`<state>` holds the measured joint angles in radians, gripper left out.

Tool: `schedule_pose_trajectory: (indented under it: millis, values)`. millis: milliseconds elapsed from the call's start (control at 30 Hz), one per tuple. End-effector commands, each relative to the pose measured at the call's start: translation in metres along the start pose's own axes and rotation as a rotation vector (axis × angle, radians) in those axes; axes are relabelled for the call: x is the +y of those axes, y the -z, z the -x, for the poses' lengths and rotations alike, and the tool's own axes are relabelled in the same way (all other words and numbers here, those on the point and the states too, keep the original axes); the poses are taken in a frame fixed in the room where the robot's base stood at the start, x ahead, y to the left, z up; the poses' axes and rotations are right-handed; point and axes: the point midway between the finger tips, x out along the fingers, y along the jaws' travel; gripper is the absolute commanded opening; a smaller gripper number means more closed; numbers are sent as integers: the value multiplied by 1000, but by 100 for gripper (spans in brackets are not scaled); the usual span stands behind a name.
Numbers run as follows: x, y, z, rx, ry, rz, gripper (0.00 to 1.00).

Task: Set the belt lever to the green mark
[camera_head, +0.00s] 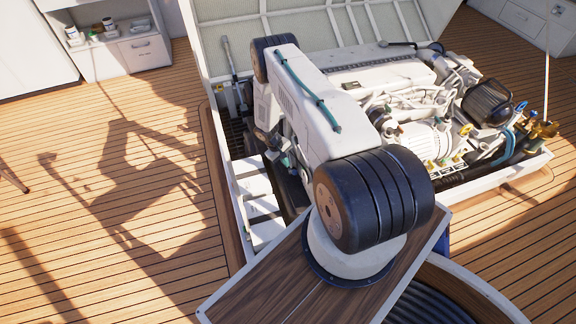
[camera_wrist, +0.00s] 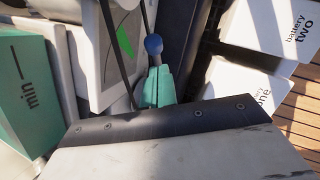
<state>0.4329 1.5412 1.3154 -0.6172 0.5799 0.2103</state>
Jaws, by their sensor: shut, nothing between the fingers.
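In the wrist view, the belt lever shows as a thin rod ending in a round blue knob (camera_wrist: 153,44). The green mark (camera_wrist: 125,41) is a slanted stripe on a pale plate to the left of the knob. The knob is to the right of the mark, with a gap between them. My gripper (camera_wrist: 157,72) has teal fingers that are shut and empty. Their tips are right at the near side of the knob; whether they touch it I cannot tell.
A black belt (camera_wrist: 116,55) runs left of the knob. A teal box marked "min" (camera_wrist: 27,88) is at the left. White batteries, "battery two" (camera_wrist: 275,30) and another (camera_wrist: 240,92), lie to the right. The white engine (camera_head: 385,80) fills the hatch.

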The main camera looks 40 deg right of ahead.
Motion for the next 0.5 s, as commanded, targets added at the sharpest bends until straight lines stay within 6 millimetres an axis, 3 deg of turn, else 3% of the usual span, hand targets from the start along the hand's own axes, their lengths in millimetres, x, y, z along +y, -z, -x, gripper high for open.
schedule_pose_trajectory:
  millis: [67, 300, 500]
  values:
    - [1, 5, 16, 3, 0, -2, 0]
    - [-9, -7, 72, 4, -2, 5, 0]
    - [-13, -14, 101, 3, -3, 7, 0]
